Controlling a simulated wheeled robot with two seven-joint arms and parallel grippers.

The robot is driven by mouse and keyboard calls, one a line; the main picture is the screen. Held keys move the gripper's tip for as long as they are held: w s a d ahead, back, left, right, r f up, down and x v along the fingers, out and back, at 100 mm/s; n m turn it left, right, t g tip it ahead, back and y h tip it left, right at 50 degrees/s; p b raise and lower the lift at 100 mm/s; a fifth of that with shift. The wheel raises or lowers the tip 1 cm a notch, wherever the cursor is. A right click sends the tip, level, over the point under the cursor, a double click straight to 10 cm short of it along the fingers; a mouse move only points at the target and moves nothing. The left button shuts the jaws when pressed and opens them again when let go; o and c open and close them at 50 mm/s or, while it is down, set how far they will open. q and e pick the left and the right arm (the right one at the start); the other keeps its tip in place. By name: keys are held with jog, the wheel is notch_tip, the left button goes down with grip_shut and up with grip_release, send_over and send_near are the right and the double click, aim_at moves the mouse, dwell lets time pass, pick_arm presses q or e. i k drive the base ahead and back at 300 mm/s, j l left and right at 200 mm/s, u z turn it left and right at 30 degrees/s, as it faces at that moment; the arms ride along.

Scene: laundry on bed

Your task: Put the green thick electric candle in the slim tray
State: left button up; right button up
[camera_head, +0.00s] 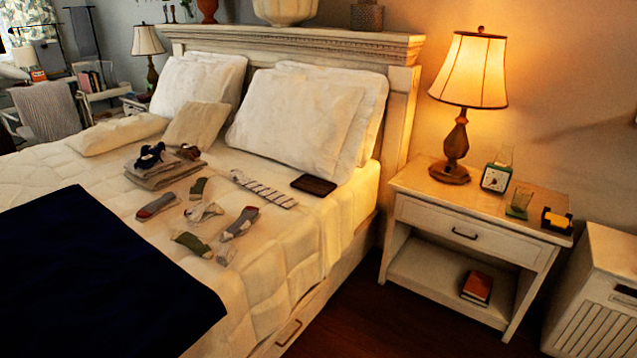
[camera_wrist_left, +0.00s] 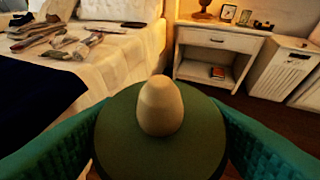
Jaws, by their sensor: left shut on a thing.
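The green thick electric candle (camera_wrist_left: 118,128) fills the lower middle of the left wrist view, with its pale rounded flame tip (camera_wrist_left: 161,106) facing the camera. My left gripper (camera_wrist_left: 160,148) is shut on it, with a teal finger on each side. A dark brown, flat, slim tray (camera_head: 313,185) lies on the bed near its right edge, below the pillows. It also shows in the left wrist view (camera_wrist_left: 132,24), well apart from the candle. Neither gripper shows in the head view, and the candle is not visible there.
Socks (camera_head: 240,223) and folded cloths (camera_head: 165,172) lie left of the tray on the bed (camera_head: 285,260). A nightstand (camera_head: 465,215) right of the bed carries a lamp (camera_head: 456,150), a clock (camera_head: 496,178) and a glass (camera_head: 519,202). Dark floor lies between bed and nightstand.

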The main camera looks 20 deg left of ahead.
aim_at(313, 186)
jog(key=i+l+u, duration=0.3)
jog(key=i+l, duration=0.95)
jog(key=i+u, duration=0.25)
jog(key=i, duration=0.8)
jog(key=i+j, duration=0.55)
jog(key=u, duration=0.05)
